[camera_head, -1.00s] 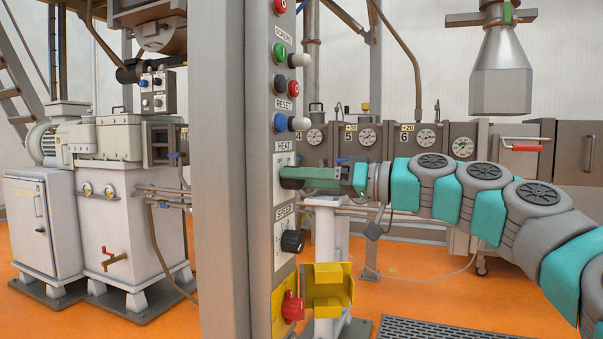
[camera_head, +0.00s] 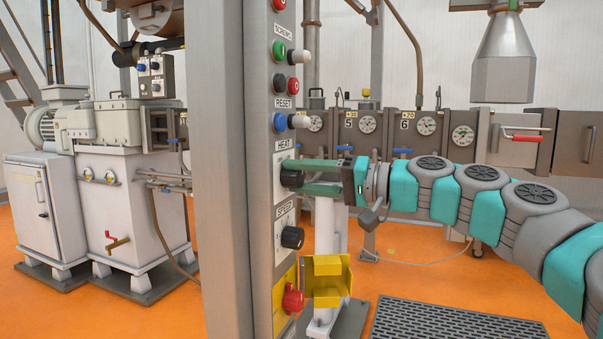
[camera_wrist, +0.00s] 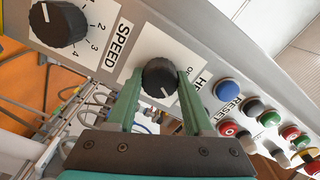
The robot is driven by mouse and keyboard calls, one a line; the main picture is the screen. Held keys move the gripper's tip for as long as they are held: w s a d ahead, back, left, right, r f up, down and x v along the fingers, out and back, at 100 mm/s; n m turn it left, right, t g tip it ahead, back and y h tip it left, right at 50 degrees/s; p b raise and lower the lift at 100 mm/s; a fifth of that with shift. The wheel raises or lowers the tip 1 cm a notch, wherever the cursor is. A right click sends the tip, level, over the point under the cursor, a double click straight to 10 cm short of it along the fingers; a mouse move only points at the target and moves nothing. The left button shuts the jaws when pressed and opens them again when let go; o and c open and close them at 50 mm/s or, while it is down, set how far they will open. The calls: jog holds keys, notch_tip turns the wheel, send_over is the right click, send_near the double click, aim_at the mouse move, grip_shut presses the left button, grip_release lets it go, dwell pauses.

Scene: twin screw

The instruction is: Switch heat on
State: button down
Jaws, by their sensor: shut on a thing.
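The black HEAT knob (camera_head: 291,179) sits on the white HEAT plate of the grey control panel (camera_head: 257,230). My gripper (camera_head: 303,176) reaches it from the right, with one green finger above the knob and one below. In the wrist view the fingers of my gripper (camera_wrist: 160,75) press on both sides of the HEAT knob (camera_wrist: 159,79). A short white mark shows on the knob's face. The HEAT plate's small lettering is partly hidden by a finger, so I cannot tell the setting.
The black SPEED knob (camera_head: 292,237) is just below, with a red emergency button (camera_head: 292,299) and yellow guard (camera_head: 328,281) further down. The blue RESET button (camera_head: 280,123) is just above. Gauged grey machinery (camera_head: 465,140) stands behind my arm.

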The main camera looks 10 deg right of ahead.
dwell(0.4)
jog(key=shift+c, duration=1.5)
grip_release()
jog(key=shift+d, duration=0.1)
jog(key=b+v, duration=0.1)
jog(key=v, duration=0.6)
jog(key=shift+s+d, duration=0.2)
jog(key=shift+s, duration=0.05)
